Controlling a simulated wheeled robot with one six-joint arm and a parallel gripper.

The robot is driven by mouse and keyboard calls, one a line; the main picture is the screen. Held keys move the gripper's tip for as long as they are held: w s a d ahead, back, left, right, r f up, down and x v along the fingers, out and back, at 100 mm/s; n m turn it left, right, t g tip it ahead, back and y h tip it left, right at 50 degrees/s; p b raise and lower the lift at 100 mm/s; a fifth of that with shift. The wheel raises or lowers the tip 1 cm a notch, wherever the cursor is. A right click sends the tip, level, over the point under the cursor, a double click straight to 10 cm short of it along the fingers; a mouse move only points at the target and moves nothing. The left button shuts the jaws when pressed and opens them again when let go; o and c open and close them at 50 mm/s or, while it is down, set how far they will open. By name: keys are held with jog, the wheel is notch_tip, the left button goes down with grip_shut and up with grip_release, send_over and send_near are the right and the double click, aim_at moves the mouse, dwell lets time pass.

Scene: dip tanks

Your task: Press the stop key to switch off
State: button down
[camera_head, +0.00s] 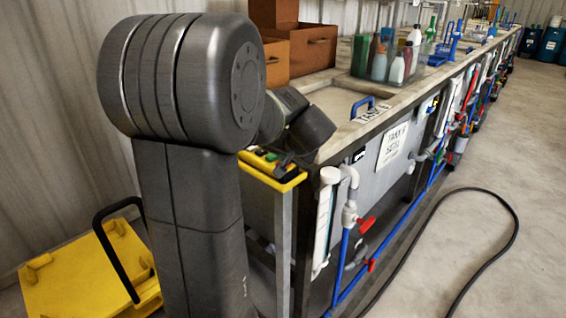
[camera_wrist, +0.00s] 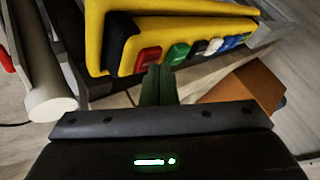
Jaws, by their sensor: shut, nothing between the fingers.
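No lettering is readable, so I cannot tell which is marked stop. My gripper (camera_wrist: 158,70) is shut and empty, its tips just below the gap between the red and green keys. Contact cannot be told. In the head view the box (camera_head: 272,170) sits at the tank line's near end; my arm hides the fingers.
A long tank bench (camera_head: 350,125) runs to the far right, with bottles (camera_head: 397,68) and brown boxes (camera_head: 305,48) on top. Pipes with red valve handles (camera_head: 366,224) line its front. A yellow cart (camera_head: 85,280) stands at left. A black hose crosses the otherwise open floor.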

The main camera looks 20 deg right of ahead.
jog(key=shift+r+p, duration=0.5)
jog(key=shift+r, duration=0.3)
jog(key=shift+r+p, duration=1.65)
jog(key=shift+r, duration=0.9)
jog(key=shift+a, duration=0.1)
